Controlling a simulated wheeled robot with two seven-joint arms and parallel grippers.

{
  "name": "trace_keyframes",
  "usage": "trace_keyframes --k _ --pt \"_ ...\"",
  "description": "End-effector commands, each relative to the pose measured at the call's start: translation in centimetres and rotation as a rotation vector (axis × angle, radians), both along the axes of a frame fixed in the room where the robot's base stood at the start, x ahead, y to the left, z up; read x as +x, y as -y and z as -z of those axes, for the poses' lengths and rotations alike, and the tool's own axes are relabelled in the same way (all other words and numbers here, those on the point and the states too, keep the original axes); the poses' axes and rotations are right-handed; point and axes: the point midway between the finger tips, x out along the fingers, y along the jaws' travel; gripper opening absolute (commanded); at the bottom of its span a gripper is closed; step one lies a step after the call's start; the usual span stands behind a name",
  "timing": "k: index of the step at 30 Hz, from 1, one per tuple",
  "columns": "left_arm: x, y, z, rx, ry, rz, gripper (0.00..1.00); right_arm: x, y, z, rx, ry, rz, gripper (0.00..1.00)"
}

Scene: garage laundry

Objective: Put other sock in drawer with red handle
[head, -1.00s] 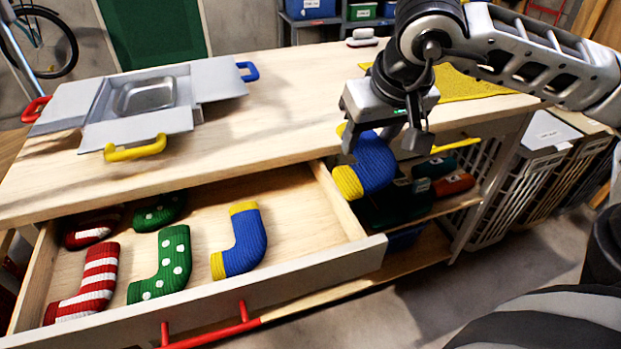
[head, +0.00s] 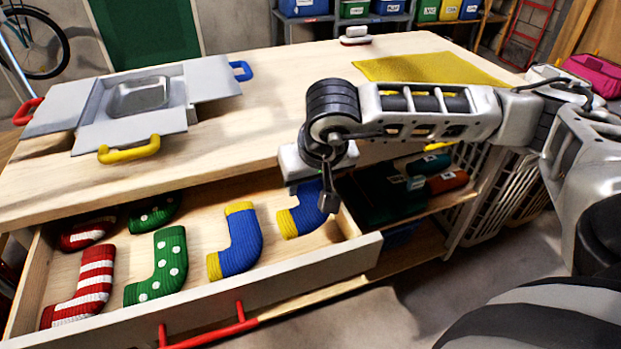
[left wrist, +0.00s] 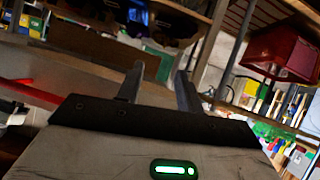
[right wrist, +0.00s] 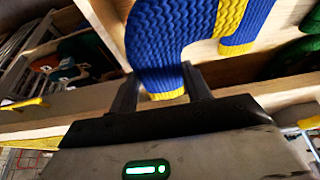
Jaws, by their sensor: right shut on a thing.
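A blue sock with yellow ends (head: 300,218) is held by my right gripper (head: 318,190) over the right end of the open drawer. It also shows in the right wrist view (right wrist: 155,55), between the fingers. I cannot tell whether it touches the drawer floor. The drawer (head: 280,276) has a red handle (head: 205,331) on its front. A matching blue sock (head: 238,240) lies inside, left of the held one. My left gripper (left wrist: 160,70) is open and empty in the left wrist view, away from the drawer.
Green dotted (head: 170,262) and red-striped (head: 92,280) socks lie in the drawer, with others partly hidden behind. A grey tray with coloured handles (head: 130,125) and a yellow cloth (head: 425,68) lie on the worktop. A shelf with folded items (head: 440,183) is to the right.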

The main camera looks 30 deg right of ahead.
Motion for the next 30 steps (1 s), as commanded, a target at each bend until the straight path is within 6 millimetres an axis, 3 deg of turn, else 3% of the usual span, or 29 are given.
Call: trace_keyframes --k 11,18,19,21,30 --pt "0.1 0.0 0.8 0.001 0.009 0.000 0.36 0.0 0.0 0.9 0.001 0.001 0.000 0.26" --pt "0.3 0.0 0.3 -0.001 0.026 0.000 0.36 0.0 0.0 1.1 0.001 0.000 0.000 0.26" --pt "0.2 0.1 0.3 -0.002 0.026 0.000 0.36 0.0 0.0 1.1 0.001 0.000 0.000 0.54" --pt "0.2 0.1 0.4 -0.001 0.024 0.001 0.36 0.0 0.0 1.1 0.001 0.000 0.000 0.70" --pt "0.0 0.1 0.4 -0.002 0.016 0.001 0.36 0.0 0.0 1.0 0.001 0.000 0.000 0.70"
